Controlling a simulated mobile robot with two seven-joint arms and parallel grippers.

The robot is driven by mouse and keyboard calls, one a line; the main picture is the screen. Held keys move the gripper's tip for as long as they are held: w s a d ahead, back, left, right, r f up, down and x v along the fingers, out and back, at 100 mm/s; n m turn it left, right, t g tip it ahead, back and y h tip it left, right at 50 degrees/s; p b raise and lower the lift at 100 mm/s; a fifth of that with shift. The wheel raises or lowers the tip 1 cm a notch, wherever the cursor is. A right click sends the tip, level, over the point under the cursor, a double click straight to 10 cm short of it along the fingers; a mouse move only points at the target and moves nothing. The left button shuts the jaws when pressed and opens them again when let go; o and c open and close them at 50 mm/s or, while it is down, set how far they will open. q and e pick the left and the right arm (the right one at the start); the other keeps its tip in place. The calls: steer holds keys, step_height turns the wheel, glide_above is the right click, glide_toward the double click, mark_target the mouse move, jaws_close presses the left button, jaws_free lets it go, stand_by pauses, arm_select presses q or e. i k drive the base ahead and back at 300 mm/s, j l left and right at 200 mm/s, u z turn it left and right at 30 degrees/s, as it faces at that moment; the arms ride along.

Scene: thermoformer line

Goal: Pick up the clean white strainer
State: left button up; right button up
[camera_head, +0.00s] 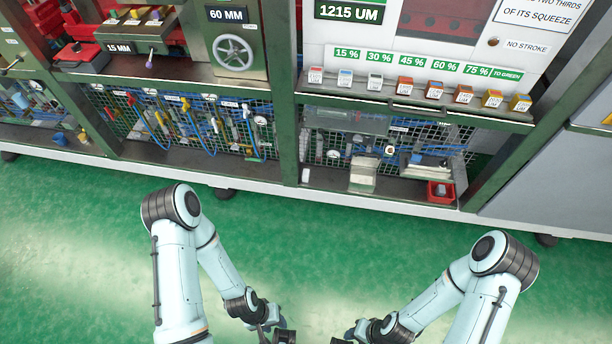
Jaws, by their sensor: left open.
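A row of small block-shaped pieces stands on the green machine's ledge. The others, to the right, are orange to yellow. My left gripper (275,336) is open at the bottom edge, partly cut off, far from the ledge. My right gripper (342,340) is mostly cut off at the bottom edge, so its jaws are unclear.
Percentage labels (405,62) run above the ledge. A handwheel (234,52) is at the upper left. Open green floor (330,250) lies between my arms and the machine.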

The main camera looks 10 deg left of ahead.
mark_target(305, 176)
steer(key=i+l, duration=0.25)
steer(key=i, duration=0.25)
steer(key=i+l+u, duration=0.1)
steer(key=i+l, duration=0.15)
steer(key=i, duration=0.25)
steer(key=i+l, duration=0.3)
steer(key=i, duration=0.2)
